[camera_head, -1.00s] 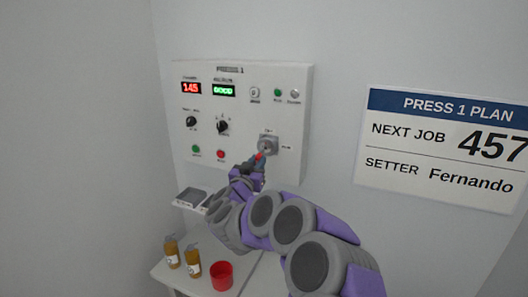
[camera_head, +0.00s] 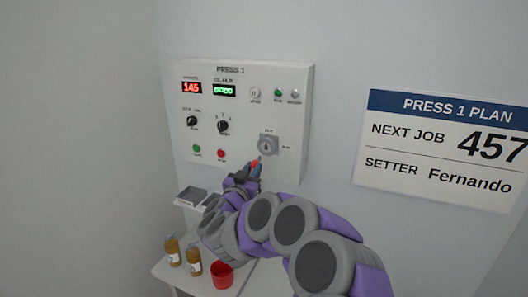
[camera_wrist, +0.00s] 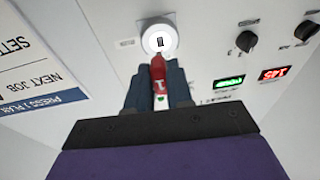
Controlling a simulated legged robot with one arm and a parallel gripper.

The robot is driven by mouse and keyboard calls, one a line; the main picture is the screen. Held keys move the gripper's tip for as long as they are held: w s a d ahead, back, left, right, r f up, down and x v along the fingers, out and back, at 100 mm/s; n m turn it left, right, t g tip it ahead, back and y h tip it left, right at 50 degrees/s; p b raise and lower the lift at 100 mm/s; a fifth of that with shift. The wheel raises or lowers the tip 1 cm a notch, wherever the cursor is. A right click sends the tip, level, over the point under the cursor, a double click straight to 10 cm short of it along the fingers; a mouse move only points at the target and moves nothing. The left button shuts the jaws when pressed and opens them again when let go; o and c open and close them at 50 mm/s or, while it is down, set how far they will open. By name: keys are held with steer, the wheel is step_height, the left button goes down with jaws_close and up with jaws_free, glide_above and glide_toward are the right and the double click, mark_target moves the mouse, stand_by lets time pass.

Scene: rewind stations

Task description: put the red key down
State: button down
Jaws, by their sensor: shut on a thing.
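The red key (camera_wrist: 158,75) is held between the two fingers of my gripper (camera_wrist: 157,85) in the wrist view. In the head view my gripper (camera_head: 255,169) is just below the key switch (camera_head: 267,146), with the red of the key (camera_head: 254,163) showing at its tips. The wrist view shows the round key switch (camera_wrist: 160,40) with an empty dark slot. The key looks out of the slot; a small gap between its tip and the switch is hard to judge.
The white PRESS 1 panel (camera_head: 240,75) has displays, knobs and buttons. Below it is a small grey tray (camera_head: 192,196) on the wall. A white table (camera_head: 160,268) holds two amber bottles (camera_head: 193,260) and a red cup (camera_head: 221,274). A plan sign (camera_head: 440,150) hangs at right.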

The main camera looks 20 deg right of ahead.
steer(key=shift+w+a+r+t, duration=0.1)
steer(key=shift+w+a+t, duration=0.1)
steer(key=shift+w+t, duration=0.1)
steer(key=w+a+f+n+t+y+b, duration=0.1)
steer(key=w+a+f+n+t+y, duration=0.1)
steer(key=a+y, duration=0.5)
steer(key=w+a+f+n+t+y+b, duration=0.1)
steer(key=w+a+f+n+t+y, duration=0.1)
steer(key=a+f+n+y, duration=0.3)
steer(key=shift+w+a+f+n+t+y+b, duration=0.35)
steer(key=shift+a+n+t+y, duration=0.25)
steer(key=shift+a+n+y, duration=0.4)
